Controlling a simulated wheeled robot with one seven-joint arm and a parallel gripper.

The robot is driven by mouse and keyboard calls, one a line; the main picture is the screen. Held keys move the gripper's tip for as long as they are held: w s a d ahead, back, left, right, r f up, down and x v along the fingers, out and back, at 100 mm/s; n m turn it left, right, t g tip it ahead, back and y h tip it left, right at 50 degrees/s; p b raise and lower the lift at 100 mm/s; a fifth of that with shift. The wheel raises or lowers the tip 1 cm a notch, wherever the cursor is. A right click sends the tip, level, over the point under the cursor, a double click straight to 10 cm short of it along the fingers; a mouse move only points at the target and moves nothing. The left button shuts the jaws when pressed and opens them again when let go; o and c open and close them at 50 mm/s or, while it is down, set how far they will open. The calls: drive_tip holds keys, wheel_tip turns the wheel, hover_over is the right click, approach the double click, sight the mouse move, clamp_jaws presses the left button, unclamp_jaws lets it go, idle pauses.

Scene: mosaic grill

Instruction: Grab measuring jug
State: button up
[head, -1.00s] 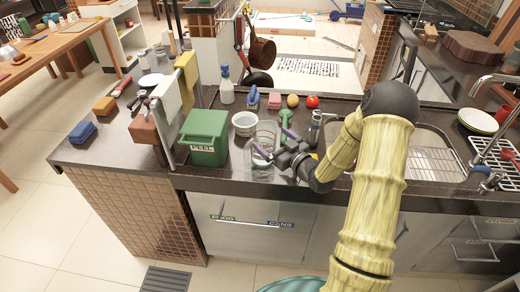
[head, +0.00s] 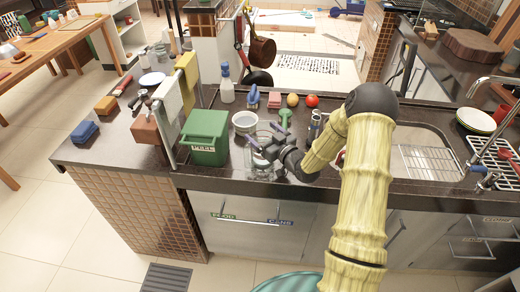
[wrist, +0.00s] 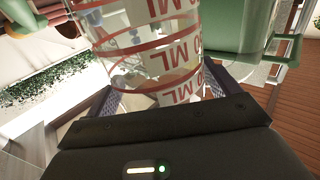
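The measuring jug is clear glass with red bands and "ML" lettering. It stands upright on the dark counter near its front edge, partly hidden by my gripper in the head view (head: 257,172). In the wrist view the jug (wrist: 160,45) fills the upper middle, between the two fingers. My gripper (head: 256,144) is at the jug with its fingers spread, pointing left. In the wrist view the fingers (wrist: 157,92) stand wide apart on either side of the glass. No clear squeeze on it shows.
A green bin (head: 207,135) stands close left of the jug. A white bowl (head: 244,122) and a green-handled tool (head: 285,118) are just behind. The sink (head: 425,150) is to the right.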

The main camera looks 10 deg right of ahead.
drive_tip(key=c, duration=0.9)
drive_tip(key=shift+r, duration=0.1)
wheel_tip(320, 180, up, 10)
drive_tip(key=b, duration=0.1)
